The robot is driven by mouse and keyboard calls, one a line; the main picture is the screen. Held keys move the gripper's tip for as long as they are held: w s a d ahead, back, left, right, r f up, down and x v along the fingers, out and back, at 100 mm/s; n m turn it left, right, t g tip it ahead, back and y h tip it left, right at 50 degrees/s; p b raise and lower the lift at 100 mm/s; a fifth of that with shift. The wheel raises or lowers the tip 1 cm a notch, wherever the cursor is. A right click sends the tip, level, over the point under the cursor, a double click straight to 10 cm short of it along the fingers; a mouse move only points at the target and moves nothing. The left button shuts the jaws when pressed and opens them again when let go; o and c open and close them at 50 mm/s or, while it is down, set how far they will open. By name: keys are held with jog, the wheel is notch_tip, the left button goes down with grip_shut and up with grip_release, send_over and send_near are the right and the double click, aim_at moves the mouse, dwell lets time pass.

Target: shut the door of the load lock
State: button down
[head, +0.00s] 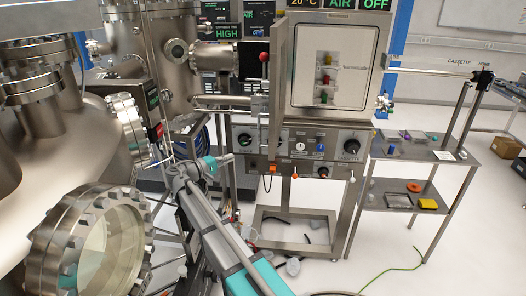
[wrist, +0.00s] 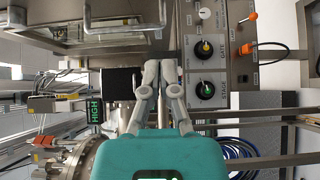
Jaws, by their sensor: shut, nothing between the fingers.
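The load lock (head: 381,70) is the steel box in the head view, its front opening showing small red, yellow and green items inside. Its door (head: 278,85) stands open, seen nearly edge-on at the left side of the opening. My gripper (head: 231,157) is below and left of the door, apart from it in the head view, pointing right. In the wrist view my gripper (wrist: 160,64) has its fingers together and empty, in front of the control panel and the load lock's left side. The wrist view is turned sideways, with part of the load lock (wrist: 125,40) at upper left.
A control panel (head: 325,145) with knobs lies below the load lock. A red-knobbed lever (head: 264,58) stands just left of the door. A transfer rod (head: 430,71) and a side table (head: 415,150) with small parts are at right. Large steel chambers (head: 50,170) crowd the left.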

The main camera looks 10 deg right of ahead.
jog(key=shift+d, duration=0.1)
send_near(263, 146)
jog(key=x, duration=0.5)
jog(key=shift+s+d, duration=0.25)
jog(key=shift+d, duration=0.4)
jog(key=shift+s+d, duration=0.2)
jog(key=shift+d, duration=0.45)
jog(key=shift+s+d, duration=0.25)
jog(key=shift+d, duration=0.35)
jog(key=shift+s, duration=0.15)
